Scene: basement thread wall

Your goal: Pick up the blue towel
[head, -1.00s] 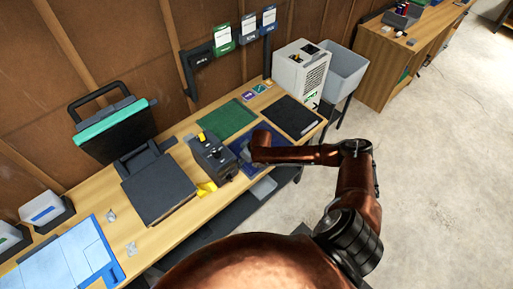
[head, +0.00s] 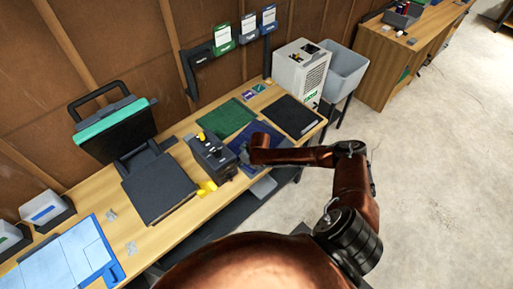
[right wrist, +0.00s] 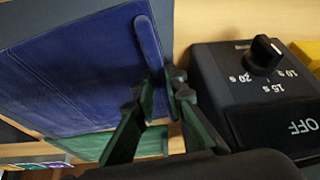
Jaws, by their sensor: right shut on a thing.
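The blue towel (head: 270,133) lies flat on the workbench between a green cloth and a black one, partly hidden by my right arm. In the right wrist view the blue towel (right wrist: 75,75) fills the left side, with a raised ridge along its near edge. My right gripper (right wrist: 162,90) is shut on that edge, with the ridge running in between its fingertips. In the head view my right gripper (head: 246,157) is small and mostly hidden beside the dark control box. My left gripper is not in view.
The dark control box (head: 212,157) with a knob stands close beside the gripper; it also shows in the right wrist view (right wrist: 265,95). A green cloth (head: 226,118) and a black cloth (head: 291,116) lie nearby. A heat press (head: 155,185) stands to the left.

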